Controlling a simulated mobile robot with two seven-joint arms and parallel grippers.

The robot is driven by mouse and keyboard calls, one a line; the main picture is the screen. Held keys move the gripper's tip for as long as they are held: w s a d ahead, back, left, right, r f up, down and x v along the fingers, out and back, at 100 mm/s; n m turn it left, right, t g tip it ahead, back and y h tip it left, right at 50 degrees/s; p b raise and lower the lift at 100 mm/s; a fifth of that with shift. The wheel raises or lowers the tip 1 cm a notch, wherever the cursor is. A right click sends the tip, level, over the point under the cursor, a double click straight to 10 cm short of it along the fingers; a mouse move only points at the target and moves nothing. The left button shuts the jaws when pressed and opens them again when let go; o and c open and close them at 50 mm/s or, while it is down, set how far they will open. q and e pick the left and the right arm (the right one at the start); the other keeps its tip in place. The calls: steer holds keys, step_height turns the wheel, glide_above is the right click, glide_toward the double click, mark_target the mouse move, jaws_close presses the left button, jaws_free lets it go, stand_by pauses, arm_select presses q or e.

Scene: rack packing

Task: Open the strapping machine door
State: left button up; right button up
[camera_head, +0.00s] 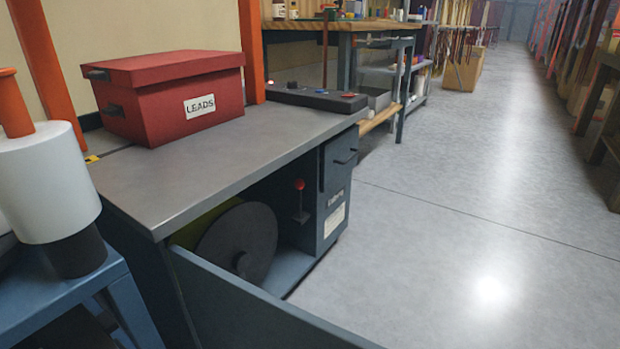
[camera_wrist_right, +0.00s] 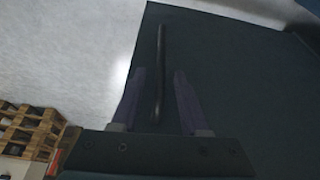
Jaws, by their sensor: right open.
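The strapping machine (camera_head: 230,150) stands at the left in the head view, a dark blue-grey cabinet with a grey top. Its door (camera_head: 250,310) is swung outward, and the lower compartment is exposed with a large dark reel (camera_head: 238,243) and a red-knobbed lever (camera_head: 300,200) inside. In the right wrist view, my right gripper (camera_wrist_right: 158,82) is open, its two fingers on either side of a dark bar handle (camera_wrist_right: 161,50) on a dark panel (camera_wrist_right: 215,65). I cannot tell whether the fingers touch the bar. My left gripper is not in view.
A red box labelled LEADS (camera_head: 170,95) and a black control panel (camera_head: 315,98) sit on the machine's top. A blue stand with a white roll (camera_head: 45,180) is at the left. Open floor (camera_head: 480,220) lies to the right. Wooden pallets (camera_wrist_right: 33,130) show in the wrist view.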

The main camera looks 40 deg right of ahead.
step_height(320, 180, up, 18)
steer(key=p, duration=1.6)
steer(key=w+d+r+n+p, duration=0.1)
steer(key=w+r+n+p, duration=0.15)
steer(key=r+p, duration=0.65)
steer(key=w+d+r+n+p, duration=0.1)
steer(key=d+r+n+p, duration=0.2)
steer(key=r, duration=1.1)
steer(key=s+a+r+n+y+p, duration=0.1)
steer(key=a+r+n+p, duration=0.25)
steer(key=r, duration=0.35)
steer(key=s+a+r+n+t+y+p, duration=0.1)
steer(key=a+r+n+y+p, duration=0.2)
steer(key=r, duration=0.4)
steer(key=s+a+r+n+p, duration=0.1)
steer(key=a+r+n+p, duration=0.15)
steer(key=r+p, duration=0.35)
step_height(320, 180, up, 38)
steer(key=p, duration=3.5)
steer(key=shift+a, duration=0.4)
